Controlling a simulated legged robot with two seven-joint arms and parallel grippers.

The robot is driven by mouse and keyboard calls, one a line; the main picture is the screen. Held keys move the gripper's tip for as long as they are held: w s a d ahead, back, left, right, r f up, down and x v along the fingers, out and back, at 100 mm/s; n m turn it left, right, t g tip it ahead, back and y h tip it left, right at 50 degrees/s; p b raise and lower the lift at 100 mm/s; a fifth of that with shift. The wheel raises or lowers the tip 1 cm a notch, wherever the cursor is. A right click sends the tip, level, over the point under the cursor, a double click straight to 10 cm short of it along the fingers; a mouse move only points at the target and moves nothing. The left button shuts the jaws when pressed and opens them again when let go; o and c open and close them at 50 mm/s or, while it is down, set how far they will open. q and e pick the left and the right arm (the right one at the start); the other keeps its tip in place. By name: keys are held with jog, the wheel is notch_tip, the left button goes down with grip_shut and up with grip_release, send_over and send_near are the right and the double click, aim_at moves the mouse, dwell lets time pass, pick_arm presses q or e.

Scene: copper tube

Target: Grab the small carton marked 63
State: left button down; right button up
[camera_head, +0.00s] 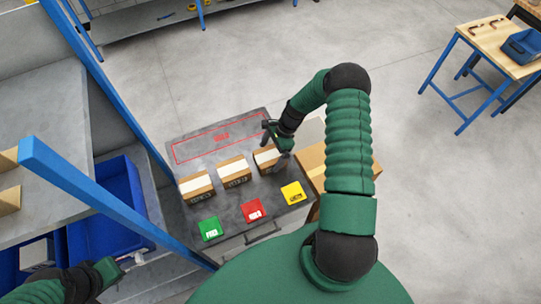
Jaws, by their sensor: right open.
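Three small brown cartons with white top strips stand in a row on a dark grey work surface (190,150): a left one (196,187), a middle one (233,172) and a right one (266,158). Their front markings are too small to read, so I cannot tell which is marked 63. My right gripper (274,145) is open at the right carton, with its fingers close to the carton's top and right side. I cannot tell whether they touch it. My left gripper (131,262) is at the lower left, away from the cartons; its jaw state is unclear.
Green (210,229), red (253,210) and yellow (293,193) squares lie in front of the cartons. A red outlined area (215,140) behind them is clear. A larger cardboard box (312,165) stands to the right. A blue rack post (115,205) and blue bins (122,190) are at left.

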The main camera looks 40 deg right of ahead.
jog(key=shift+s+d, duration=0.1)
jog(key=shift+s+r, duration=0.15)
jog(key=shift+s+a, duration=0.1)
jog(key=shift+a, duration=0.25)
jog(key=shift+a+r, duration=0.1)
jog(key=shift+a, duration=0.35)
jog(key=shift+w, duration=0.2)
jog(key=shift+d+f, duration=0.25)
jog(key=shift+d, duration=0.05)
jog(key=shift+s+d, duration=0.1)
jog(key=shift+d, duration=0.2)
jog(key=c, duration=0.5)
jog(key=shift+a, duration=0.1)
jog(key=c, duration=0.4)
jog(key=shift+a+r, duration=0.1)
jog(key=shift+a, duration=0.2)
jog(key=c, duration=0.9)
pick_arm(q)
jog(key=shift+s+a+f, duration=0.2)
jog(key=shift+s+a, duration=0.1)
jog(key=shift+a, duration=0.25)
pick_arm(e)
jog(key=shift+d, duration=0.1)
